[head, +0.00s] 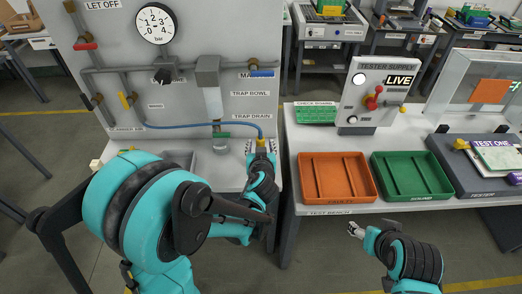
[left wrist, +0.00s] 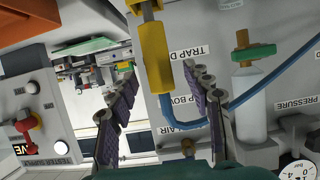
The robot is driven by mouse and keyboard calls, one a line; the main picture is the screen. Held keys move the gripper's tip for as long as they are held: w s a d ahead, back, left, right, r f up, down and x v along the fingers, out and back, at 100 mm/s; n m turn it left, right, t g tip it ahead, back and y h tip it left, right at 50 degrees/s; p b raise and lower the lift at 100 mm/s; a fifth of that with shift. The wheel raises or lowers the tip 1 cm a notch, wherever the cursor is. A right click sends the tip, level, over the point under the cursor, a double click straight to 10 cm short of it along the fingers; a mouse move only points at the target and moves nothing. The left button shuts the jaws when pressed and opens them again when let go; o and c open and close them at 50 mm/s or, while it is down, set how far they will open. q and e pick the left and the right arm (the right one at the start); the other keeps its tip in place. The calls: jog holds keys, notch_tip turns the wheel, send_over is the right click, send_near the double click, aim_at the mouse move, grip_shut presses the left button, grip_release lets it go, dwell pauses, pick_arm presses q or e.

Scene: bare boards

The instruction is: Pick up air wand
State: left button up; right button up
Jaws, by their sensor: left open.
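The air wand (left wrist: 155,58) has a yellow body joined to a blue hose (left wrist: 190,110), and it hangs at the grey panel in the left wrist view. The hose also runs across the panel in the head view (head: 190,126). My left gripper (left wrist: 160,72) is open, with its two dark padded fingers on either side of the wand's line. I cannot tell whether they touch it. In the head view my left gripper (head: 261,146) is at the hose's right end and mostly hides the wand. My right gripper (head: 368,240) is low, in front of the test bench, with its jaws unclear.
The panel carries a pressure gauge (head: 155,23), valves and a trap bowl (head: 213,101). On the bench to the right stand an orange tray (head: 338,202), a green tray (head: 412,202) and a tester supply box (head: 365,122). A floor gap separates the panel's bench and the test bench.

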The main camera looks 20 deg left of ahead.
pick_arm(q)
jog(key=x, duration=0.2)
jog(key=shift+w+a+f, duration=0.1)
jog(key=shift+w+f, duration=0.05)
jog(key=shift+w, duration=0.15)
jog(key=shift+s, duration=0.15)
jog(key=c, duration=0.3)
grip_shut()
